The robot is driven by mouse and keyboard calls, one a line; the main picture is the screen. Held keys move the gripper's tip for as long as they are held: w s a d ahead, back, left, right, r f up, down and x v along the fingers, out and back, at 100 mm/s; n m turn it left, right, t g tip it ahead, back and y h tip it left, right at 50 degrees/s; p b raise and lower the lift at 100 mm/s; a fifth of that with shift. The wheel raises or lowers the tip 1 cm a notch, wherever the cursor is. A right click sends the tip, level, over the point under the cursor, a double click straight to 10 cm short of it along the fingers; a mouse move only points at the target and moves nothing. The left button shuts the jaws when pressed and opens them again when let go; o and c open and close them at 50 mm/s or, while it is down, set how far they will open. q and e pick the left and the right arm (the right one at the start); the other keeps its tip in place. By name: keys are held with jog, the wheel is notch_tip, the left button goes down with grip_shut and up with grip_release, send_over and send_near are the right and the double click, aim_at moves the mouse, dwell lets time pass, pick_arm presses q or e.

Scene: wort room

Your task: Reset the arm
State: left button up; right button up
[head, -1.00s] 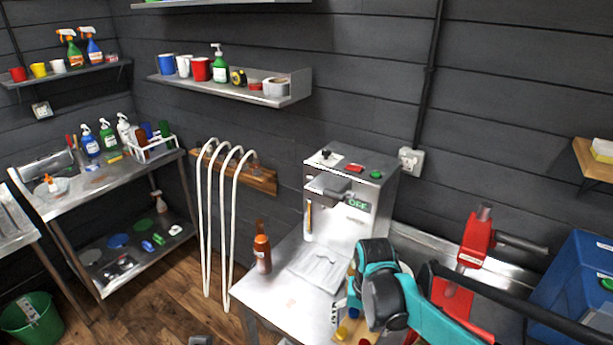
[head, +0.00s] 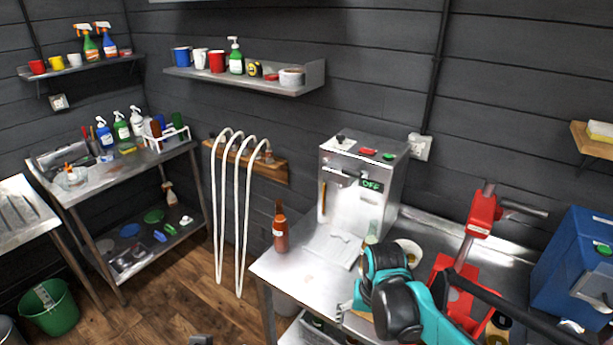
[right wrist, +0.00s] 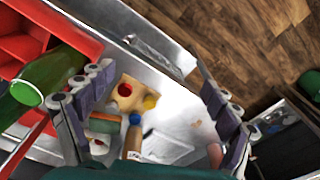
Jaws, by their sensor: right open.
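My right arm is teal and black. In the head view its gripper (head: 343,312) is low over the steel table (head: 290,270), partly hidden by the arm and small. In the right wrist view the right gripper (right wrist: 155,105) has its two grey padded fingers spread wide, with nothing held between them. Beyond the fingers lie a wooden block (right wrist: 125,92) with red and yellow parts and a blue-capped item (right wrist: 134,120). My left gripper cannot be made out.
A boxy machine with an OFF display (head: 365,165) stands at the table's back. A brown bottle (head: 280,230) stands at its left edge. A red capper-like tool (head: 482,212) and blue box (head: 580,265) are right. A green bottle (right wrist: 60,75) is beside the left finger.

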jog(key=s+d+f+n+t+b, duration=0.2)
jog(key=s+t+b, duration=0.4)
jog(key=s, duration=0.3)
jog(key=shift+s+d+f+b, duration=0.15)
jog(key=shift+d+b, duration=0.2)
jog(key=shift+d, duration=0.5)
